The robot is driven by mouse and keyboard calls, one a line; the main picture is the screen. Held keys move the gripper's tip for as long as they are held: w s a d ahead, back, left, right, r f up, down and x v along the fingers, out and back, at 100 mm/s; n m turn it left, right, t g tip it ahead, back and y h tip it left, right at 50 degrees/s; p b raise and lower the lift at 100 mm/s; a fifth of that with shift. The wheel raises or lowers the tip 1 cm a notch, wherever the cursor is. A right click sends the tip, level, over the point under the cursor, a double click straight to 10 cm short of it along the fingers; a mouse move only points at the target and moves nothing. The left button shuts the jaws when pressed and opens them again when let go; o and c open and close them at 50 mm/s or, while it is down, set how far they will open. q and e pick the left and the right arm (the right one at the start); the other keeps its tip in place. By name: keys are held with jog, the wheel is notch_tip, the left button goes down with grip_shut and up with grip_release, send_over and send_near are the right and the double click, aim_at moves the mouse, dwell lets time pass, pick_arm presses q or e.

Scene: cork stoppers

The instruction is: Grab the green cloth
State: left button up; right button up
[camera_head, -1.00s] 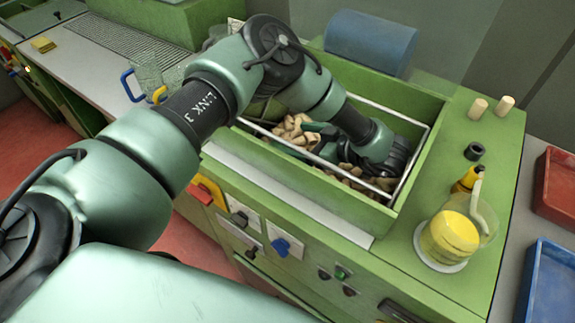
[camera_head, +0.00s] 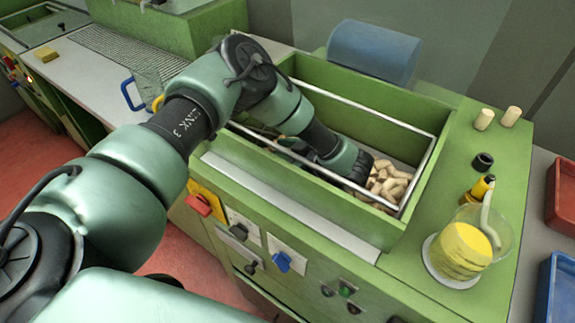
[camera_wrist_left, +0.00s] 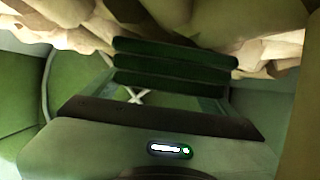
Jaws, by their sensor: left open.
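I cannot pick out a green cloth for certain in either current view. My left arm reaches over the near rim into the green bin (camera_head: 398,108), with its wrist low among the cork stoppers (camera_head: 390,187). In the head view the left gripper is mostly hidden behind the forearm and the bin's near wall. In the wrist view the left gripper (camera_wrist_left: 175,68) shows as dark green ribbed fingers, open, close to pale corks (camera_wrist_left: 275,50). I see no cloth between the fingers. The right gripper is not in view.
A metal rail (camera_head: 428,165) runs around the bin's top. A blue roller (camera_head: 373,47) stands behind it. On the right are two loose corks (camera_head: 484,119), a black ring (camera_head: 483,161), a yellow bottle (camera_head: 481,187) and a beaker with yellow contents (camera_head: 462,250). Red and blue trays lie far right.

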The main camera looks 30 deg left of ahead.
pick_arm(q)
jog(key=shift+d, duration=0.1)
jog(key=c, duration=1.4)
jog(key=shift+r, duration=0.1)
jog(key=shift+c, duration=0.2)
